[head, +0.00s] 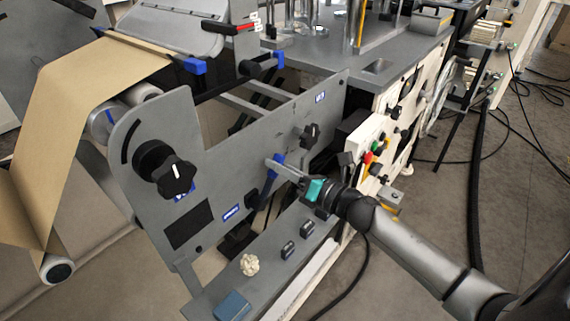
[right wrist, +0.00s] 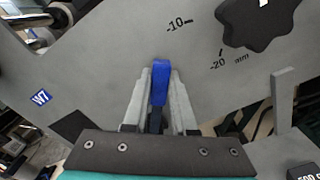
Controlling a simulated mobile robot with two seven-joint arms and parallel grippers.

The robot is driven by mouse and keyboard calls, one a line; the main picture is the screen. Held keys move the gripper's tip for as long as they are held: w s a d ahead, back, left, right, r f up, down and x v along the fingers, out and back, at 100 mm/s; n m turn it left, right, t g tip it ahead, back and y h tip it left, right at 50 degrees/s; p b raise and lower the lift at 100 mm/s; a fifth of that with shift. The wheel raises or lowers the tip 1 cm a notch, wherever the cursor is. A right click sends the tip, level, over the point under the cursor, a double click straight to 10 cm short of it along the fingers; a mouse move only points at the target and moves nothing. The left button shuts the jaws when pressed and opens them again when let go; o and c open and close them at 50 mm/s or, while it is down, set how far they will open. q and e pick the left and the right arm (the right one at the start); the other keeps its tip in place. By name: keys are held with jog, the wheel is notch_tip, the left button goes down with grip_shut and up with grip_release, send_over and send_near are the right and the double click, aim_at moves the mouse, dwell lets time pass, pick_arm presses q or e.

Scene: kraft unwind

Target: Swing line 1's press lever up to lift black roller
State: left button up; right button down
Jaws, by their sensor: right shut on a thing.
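The blue-handled press lever (head: 268,186) stands on the outer face of the grey side plate (head: 225,170), tilted in the head view. My right gripper (head: 280,165) comes in from the right and is shut on its handle. In the right wrist view the blue lever handle (right wrist: 159,84) sits between the two grey fingers, in front of the plate. The lever's lower part is partly hidden by the gripper. I cannot pick out the black roller for certain. My left gripper is not in view.
A large black knob (head: 165,170) and a smaller black knob (head: 310,133) stick out of the plate. A brown paper web (head: 75,110) runs at the left. A grey ledge (head: 285,265) with small black parts lies below the lever. Open floor is at the right.

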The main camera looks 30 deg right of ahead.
jog(key=a+r+n, duration=0.1)
jog(key=a+n, duration=0.1)
jog(key=shift+s+r+n, duration=0.35)
jog(key=shift+n, duration=0.05)
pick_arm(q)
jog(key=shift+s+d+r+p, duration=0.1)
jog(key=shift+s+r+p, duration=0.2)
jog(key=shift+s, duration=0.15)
pick_arm(e)
jog(key=shift+s+a+r+n, duration=0.15)
jog(key=shift+s+a+n, duration=0.15)
jog(key=shift+a+n, duration=0.45)
jog(key=shift+s+a+r+n, duration=0.1)
jog(key=shift+s+a+n, duration=0.15)
jog(key=shift+a+n, duration=0.45)
jog(key=shift+d+n, duration=0.1)
jog(key=shift+n, duration=0.15)
jog(key=c, duration=0.7)
grip_release()
jog(key=shift+f, duration=0.1)
jog(key=shift+c, duration=0.2)
jog(key=shift+s+d+f, duration=0.1)
